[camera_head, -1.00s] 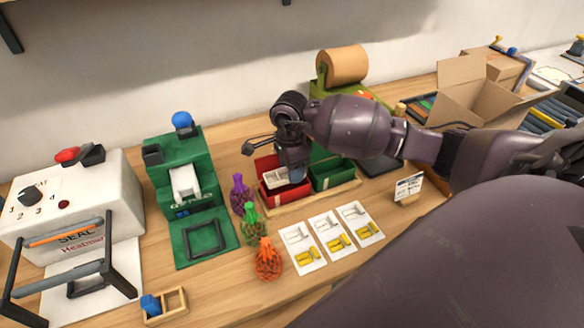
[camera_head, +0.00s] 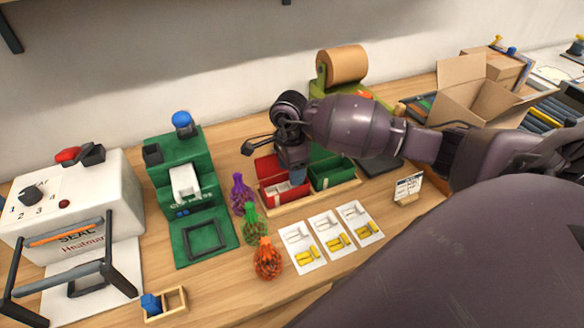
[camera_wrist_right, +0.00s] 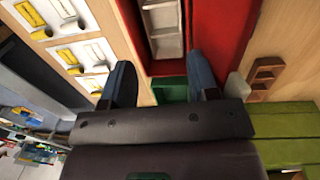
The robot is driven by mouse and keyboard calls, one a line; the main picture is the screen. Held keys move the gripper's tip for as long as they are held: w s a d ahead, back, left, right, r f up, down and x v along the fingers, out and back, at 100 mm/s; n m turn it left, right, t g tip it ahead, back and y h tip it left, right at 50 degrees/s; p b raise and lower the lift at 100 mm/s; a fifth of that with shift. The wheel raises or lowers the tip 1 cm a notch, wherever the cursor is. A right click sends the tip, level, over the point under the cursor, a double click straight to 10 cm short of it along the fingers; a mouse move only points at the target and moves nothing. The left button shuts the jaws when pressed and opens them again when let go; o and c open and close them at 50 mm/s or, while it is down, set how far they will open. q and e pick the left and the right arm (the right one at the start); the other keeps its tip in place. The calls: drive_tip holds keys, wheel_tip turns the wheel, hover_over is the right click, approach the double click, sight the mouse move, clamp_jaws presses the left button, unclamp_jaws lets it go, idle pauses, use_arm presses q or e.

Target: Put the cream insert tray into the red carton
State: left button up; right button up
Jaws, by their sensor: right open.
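The red carton (camera_head: 268,168) stands open in a wooden holder on the bench, left of the green carton (camera_head: 332,172). In the right wrist view the cream insert tray (camera_wrist_right: 163,27) lies between the red walls of the carton (camera_wrist_right: 226,38), with its compartments showing. My right gripper (camera_head: 298,178) is over the right side of the red carton. In the wrist view its two blue fingers (camera_wrist_right: 160,70) are spread, with nothing held between them. My left gripper is out of view.
Three cards with yellow pieces (camera_head: 325,236) lie in front of the holder. Purple, green and orange net bags (camera_head: 267,262) stand to its left, beside a green machine (camera_head: 180,170). A paper roll (camera_head: 342,66) is behind. A small sign (camera_head: 408,187) stands to the right.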

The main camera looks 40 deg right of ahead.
drive_tip(key=shift+s+r+p, duration=0.1)
drive_tip(key=shift+r+p, duration=0.35)
drive_tip(key=shift+r, duration=0.25)
use_arm(q)
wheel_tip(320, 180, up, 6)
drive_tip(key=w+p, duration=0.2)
drive_tip(key=p, duration=0.1)
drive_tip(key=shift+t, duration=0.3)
use_arm(e)
wheel_tip(320, 180, up, 7)
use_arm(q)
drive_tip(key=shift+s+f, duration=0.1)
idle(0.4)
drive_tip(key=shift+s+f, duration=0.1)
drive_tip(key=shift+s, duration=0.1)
use_arm(e)
drive_tip(key=o, duration=0.6)
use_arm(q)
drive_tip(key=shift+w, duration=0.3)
